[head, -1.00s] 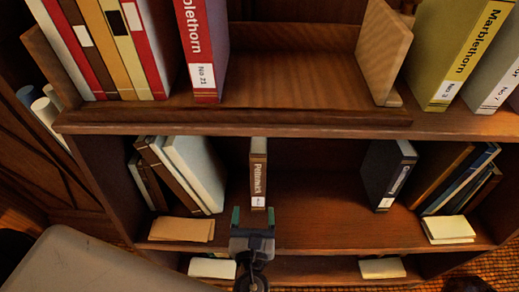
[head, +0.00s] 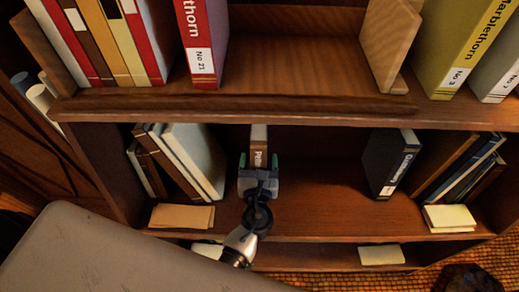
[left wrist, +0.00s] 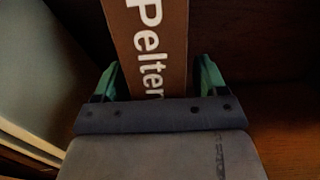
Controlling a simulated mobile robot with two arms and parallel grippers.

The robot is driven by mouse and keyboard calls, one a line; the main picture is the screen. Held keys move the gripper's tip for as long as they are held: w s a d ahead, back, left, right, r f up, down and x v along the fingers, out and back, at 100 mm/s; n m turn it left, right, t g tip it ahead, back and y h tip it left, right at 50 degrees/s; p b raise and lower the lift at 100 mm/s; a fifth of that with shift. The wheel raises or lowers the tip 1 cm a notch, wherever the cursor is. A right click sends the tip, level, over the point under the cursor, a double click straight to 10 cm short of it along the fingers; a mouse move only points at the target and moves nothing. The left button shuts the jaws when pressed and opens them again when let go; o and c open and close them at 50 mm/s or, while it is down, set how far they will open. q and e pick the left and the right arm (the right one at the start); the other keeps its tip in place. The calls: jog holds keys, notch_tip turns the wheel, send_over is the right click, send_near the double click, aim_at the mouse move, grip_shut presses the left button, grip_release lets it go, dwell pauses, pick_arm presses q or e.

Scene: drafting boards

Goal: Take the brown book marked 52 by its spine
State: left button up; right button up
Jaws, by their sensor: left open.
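The brown book (head: 258,142) stands upright and alone on the middle shelf, its spine facing me. White lettering beginning "Pelte" shows on the spine in the left wrist view (left wrist: 155,40). Its lower spine and label are hidden behind my gripper, so I cannot read the number 52. My left gripper (head: 258,162) is open at the spine. In the left wrist view its green-padded fingers (left wrist: 159,80) stand one on each side of the spine. A gap shows at the right finger; the left finger is close to the book. My right gripper is not in view.
Leaning books (head: 190,160) stand left of the brown book, and a dark book (head: 388,163) stands to the right with free shelf between. The upper shelf (head: 300,100) overhangs above. Paper stacks (head: 182,216) lie at the shelf's front left and right (head: 449,217).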

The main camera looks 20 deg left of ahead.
pick_arm(q)
jog(key=shift+w, duration=0.1)
grip_shut()
jog(key=shift+r, duration=0.15)
dwell(0.4)
jog(key=shift+w+r, duration=0.1)
